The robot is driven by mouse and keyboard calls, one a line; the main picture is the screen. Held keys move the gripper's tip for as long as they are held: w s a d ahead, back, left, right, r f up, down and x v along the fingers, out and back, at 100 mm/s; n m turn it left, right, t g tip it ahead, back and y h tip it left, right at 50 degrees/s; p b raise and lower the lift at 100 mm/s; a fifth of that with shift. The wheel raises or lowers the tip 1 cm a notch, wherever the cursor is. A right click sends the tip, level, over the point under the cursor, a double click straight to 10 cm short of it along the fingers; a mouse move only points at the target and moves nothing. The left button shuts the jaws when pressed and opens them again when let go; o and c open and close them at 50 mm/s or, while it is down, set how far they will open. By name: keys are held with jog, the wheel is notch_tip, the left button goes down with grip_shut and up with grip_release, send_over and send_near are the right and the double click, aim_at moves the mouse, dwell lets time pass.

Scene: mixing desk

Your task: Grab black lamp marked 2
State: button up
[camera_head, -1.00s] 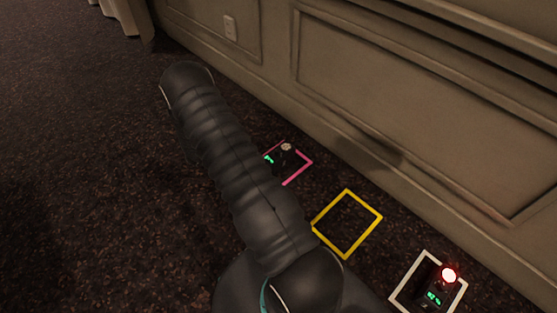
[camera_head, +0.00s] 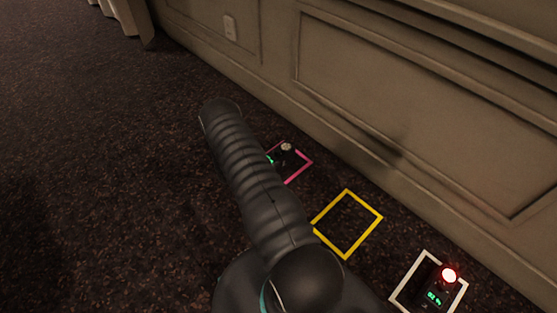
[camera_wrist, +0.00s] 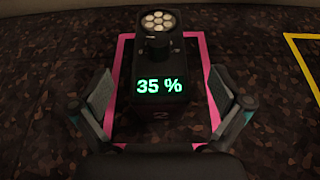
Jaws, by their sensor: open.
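The black lamp marked 2 (camera_wrist: 158,75) stands upright in the wrist view. It has a green "35 %" display, a faint 2 below it and a round unlit head with several small lenses on top. It stands inside a pink square outline (camera_wrist: 197,75). My gripper (camera_wrist: 160,100) is open, with one finger on each side of the lamp's lower body and a visible gap on each side. In the head view the lamp (camera_head: 286,148) is partly hidden behind my arm, and the gripper is out of sight there.
An empty yellow square outline (camera_head: 347,190) lies to the right on the dark carpet. Beyond it a white square outline (camera_head: 426,251) holds another black lamp (camera_head: 436,292) with a lit red head. A panelled wall (camera_head: 420,120) runs behind. The carpet at left is clear.

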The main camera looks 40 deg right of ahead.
aim_at(274, 154)
jog(key=shift+x, duration=2.85)
jog(key=shift+c, duration=0.3)
jog(key=shift+r, duration=0.1)
jog(key=c, duration=1.6)
jog(key=shift+w, duration=0.1)
jog(key=shift+c, duration=1.2)
jog(key=shift+r, duration=0.1)
